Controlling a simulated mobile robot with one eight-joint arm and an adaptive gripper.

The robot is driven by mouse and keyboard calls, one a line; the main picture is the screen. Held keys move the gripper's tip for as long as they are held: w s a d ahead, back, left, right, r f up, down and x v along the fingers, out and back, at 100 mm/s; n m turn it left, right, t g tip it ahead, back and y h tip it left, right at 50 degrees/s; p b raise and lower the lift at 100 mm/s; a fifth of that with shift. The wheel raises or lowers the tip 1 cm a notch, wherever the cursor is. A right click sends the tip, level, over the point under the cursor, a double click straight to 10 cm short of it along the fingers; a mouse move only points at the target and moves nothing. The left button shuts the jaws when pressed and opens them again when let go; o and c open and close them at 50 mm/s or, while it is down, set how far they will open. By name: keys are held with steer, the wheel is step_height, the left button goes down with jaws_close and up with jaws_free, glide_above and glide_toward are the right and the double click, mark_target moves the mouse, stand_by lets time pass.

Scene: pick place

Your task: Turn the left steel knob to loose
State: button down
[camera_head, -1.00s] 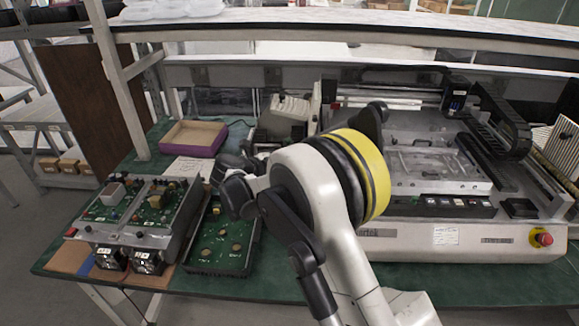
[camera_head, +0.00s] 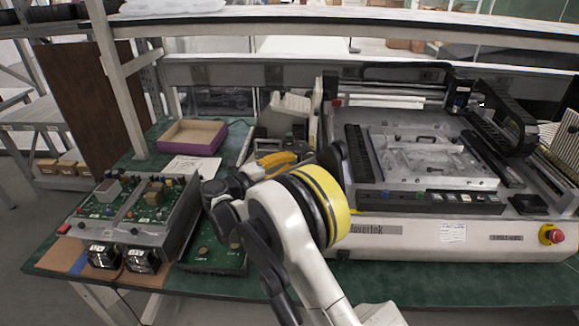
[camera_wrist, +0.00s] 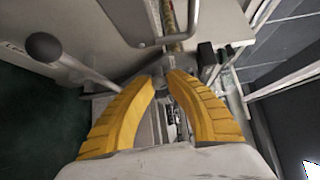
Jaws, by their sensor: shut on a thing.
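My gripper (camera_wrist: 161,76) has yellow curved fingers, and in the wrist view their tips close on a small grey steel knob (camera_wrist: 158,70), mostly hidden between them. Another rounded dark grey knob (camera_wrist: 43,47) on a stem stands apart at the upper left of the wrist view. In the head view my yellow fingers (camera_head: 280,160) show beyond my wrist, beside the left end of the large white machine (camera_head: 400,238). The gripped knob cannot be made out in the head view, and its turn angle cannot be told.
Left of my arm are an open circuit-board unit (camera_head: 135,205) and a dark board tray (camera_head: 215,262). A purple-edged box (camera_head: 192,138) and a paper sheet (camera_head: 190,168) lie behind. A red stop button (camera_head: 551,235) sits at the machine's right front. A shelf (camera_head: 350,32) hangs above.

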steer(key=shift+n+h, duration=0.3)
steer(key=c, duration=1.2)
jaws_free()
steer(key=shift+c, duration=0.2)
steer(key=v, duration=1.2)
steer(key=shift+d, duration=0.1)
